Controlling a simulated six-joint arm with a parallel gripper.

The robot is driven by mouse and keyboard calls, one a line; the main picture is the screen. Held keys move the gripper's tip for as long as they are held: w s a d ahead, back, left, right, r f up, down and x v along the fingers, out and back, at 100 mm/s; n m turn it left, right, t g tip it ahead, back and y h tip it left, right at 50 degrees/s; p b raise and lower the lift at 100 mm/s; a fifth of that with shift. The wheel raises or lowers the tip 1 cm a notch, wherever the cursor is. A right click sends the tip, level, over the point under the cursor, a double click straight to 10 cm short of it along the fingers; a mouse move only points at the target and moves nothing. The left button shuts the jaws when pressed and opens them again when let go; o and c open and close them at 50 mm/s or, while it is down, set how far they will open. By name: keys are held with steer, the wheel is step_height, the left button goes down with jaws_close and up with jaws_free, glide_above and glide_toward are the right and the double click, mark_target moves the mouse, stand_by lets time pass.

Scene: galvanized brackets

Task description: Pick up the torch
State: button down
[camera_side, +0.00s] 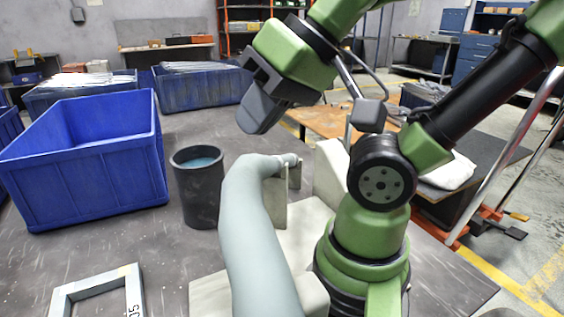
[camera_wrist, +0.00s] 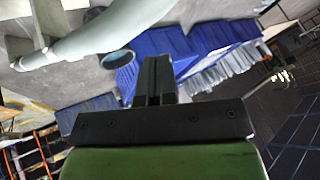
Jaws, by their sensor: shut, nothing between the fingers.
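A thick, pale grey-green curved tube (camera_side: 252,225) rises from the bottom edge in the side view. Its narrower end bends right and rests at an off-white upright bracket (camera_side: 276,202). It looks like the torch, though I cannot be sure. In the wrist view the pale tube (camera_wrist: 105,38) crosses the top left. My gripper (camera_side: 256,118) is in the air above and apart from the tube's bend, pointing down and left. In the wrist view my gripper (camera_wrist: 157,62) has its dark fingers together with nothing between them.
A dark cylindrical pot (camera_side: 198,190) stands left of the tube. A large blue bin (camera_side: 95,175) stands further left, with more blue bins (camera_side: 195,92) behind. A grey metal frame (camera_side: 95,285) lies at the front left. Grey tabletop is bare between pot and frame.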

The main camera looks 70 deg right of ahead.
steer(key=c, duration=0.7)
jaws_free()
steer(key=n+g+h, duration=0.2)
steer(key=n+g, duration=0.5)
steer(key=n, duration=1.5)
glide_toward(277, 162)
steer(key=d+f, duration=0.1)
steer(key=w+d, duration=0.1)
steer(key=d, duration=0.1)
steer(key=w+d+f, duration=0.1)
steer(key=shift+d+f, duration=0.2)
steer(key=shift+f, duration=0.1)
steer(key=shift+d+f+n, duration=0.2)
steer(key=shift+d+n, duration=0.05)
steer(key=shift+n, duration=0.05)
step_height(277, 162, down, 10)
steer(key=shift+d+r, duration=0.1)
